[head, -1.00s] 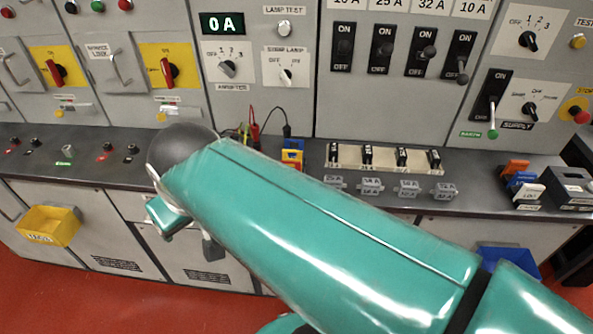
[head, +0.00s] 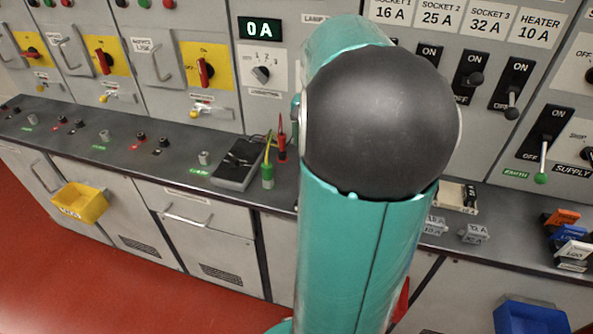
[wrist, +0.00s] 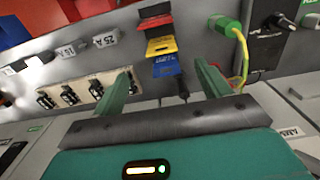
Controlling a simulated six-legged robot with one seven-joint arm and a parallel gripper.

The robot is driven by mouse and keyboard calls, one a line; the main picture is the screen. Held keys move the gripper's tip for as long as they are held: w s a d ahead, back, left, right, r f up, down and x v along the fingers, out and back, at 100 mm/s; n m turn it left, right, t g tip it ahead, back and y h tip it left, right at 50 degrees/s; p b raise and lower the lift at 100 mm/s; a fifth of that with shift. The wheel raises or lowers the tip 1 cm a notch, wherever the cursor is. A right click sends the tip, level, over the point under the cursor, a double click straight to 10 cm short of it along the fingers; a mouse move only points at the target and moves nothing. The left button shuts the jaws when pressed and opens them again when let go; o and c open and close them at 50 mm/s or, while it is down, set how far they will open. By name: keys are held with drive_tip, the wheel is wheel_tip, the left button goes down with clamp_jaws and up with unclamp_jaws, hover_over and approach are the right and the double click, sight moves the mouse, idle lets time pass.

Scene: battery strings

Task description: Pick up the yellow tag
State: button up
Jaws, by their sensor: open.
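The yellow tag (wrist: 161,46) shows in the wrist view, in a column between an orange-red tag (wrist: 155,22) and a blue tag (wrist: 165,66). My gripper (wrist: 162,70) is open and empty. Its two green fingers stand apart, pointing towards the tags, with the blue tag showing between the fingertips and the yellow tag just beyond. I cannot tell the remaining distance. In the head view, my arm hides these tags and the gripper.
A green plug (wrist: 224,26) with a yellow-green lead is right of the tags in the wrist view. A strip of black fuses (wrist: 75,93) lies left. In the head view, a black meter (head: 238,163) and red probe (head: 282,138) stand on the bench beside my arm.

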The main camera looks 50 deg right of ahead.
wheel_tip(320, 180, down, 8)
drive_tip(key=shift+d+f, duration=0.1)
wheel_tip(320, 180, down, 6)
drive_tip(key=shift+w+r, duration=0.15)
drive_tip(key=shift+r, duration=0.1)
drive_tip(key=shift+c, duration=0.3)
drive_tip(key=c, duration=1)
